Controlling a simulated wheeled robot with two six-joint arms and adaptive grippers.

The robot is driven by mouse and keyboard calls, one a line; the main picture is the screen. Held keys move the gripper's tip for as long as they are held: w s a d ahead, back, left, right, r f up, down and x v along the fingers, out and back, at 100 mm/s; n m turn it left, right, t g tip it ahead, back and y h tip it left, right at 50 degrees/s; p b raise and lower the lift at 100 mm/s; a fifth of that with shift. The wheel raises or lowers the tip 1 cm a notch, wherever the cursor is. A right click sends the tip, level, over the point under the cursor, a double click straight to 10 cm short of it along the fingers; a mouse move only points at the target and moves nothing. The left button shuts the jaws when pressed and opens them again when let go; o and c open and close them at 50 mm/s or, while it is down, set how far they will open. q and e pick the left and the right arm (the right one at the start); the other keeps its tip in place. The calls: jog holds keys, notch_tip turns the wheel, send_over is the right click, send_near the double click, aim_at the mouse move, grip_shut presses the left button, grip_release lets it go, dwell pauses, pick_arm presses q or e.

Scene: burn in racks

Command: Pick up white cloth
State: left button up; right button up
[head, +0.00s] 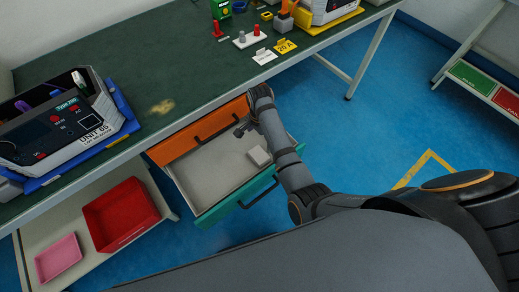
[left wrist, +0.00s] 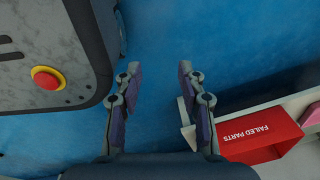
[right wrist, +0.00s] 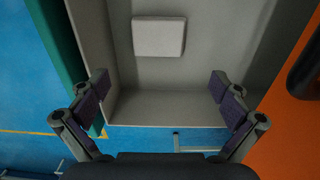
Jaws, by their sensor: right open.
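The white cloth (head: 259,156) is a small, flat, folded pad. It lies in the pulled-out drawer (head: 212,165) with the teal front, towards its right end. My right gripper (head: 243,130) is over the drawer, open and empty, apart from the cloth. In the right wrist view the cloth (right wrist: 158,37) lies on the drawer floor, ahead of and between the spread fingers (right wrist: 160,86). My left gripper (left wrist: 158,76) is open and empty over the blue floor in the left wrist view. It is out of sight in the head view.
An orange drawer front (head: 197,132) with a dark handle is above the open drawer. The green bench top (head: 190,65) holds a test unit (head: 62,125) in a blue tray. A red bin (head: 120,214) and pink tray (head: 58,258) sit on the lower shelf.

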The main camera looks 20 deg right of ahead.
aim_at(259, 154)
jog(key=f, duration=0.3)
jog(key=f+b, duration=0.1)
jog(key=shift+s+a+f, duration=0.15)
jog(key=shift+s+f, duration=0.05)
jog(key=shift+s, duration=0.15)
jog(key=shift+f, duration=0.2)
jog(key=f+b, duration=0.1)
jog(key=f, duration=0.4)
jog(key=shift+w+f+b, duration=0.1)
jog(key=shift+w+b, duration=0.1)
jog(key=shift+b, duration=0.1)
pick_arm(q)
jog(key=f, duration=0.1)
jog(key=s, duration=0.1)
jog(key=f, duration=0.1)
jog(key=shift+s+a+f, duration=0.25)
jog(key=shift+s+f, duration=0.1)
pick_arm(e)
jog(key=shift+c, duration=1.1)
pick_arm(q)
jog(key=shift+s, duration=0.25)
pick_arm(e)
jog(key=c, duration=0.7)
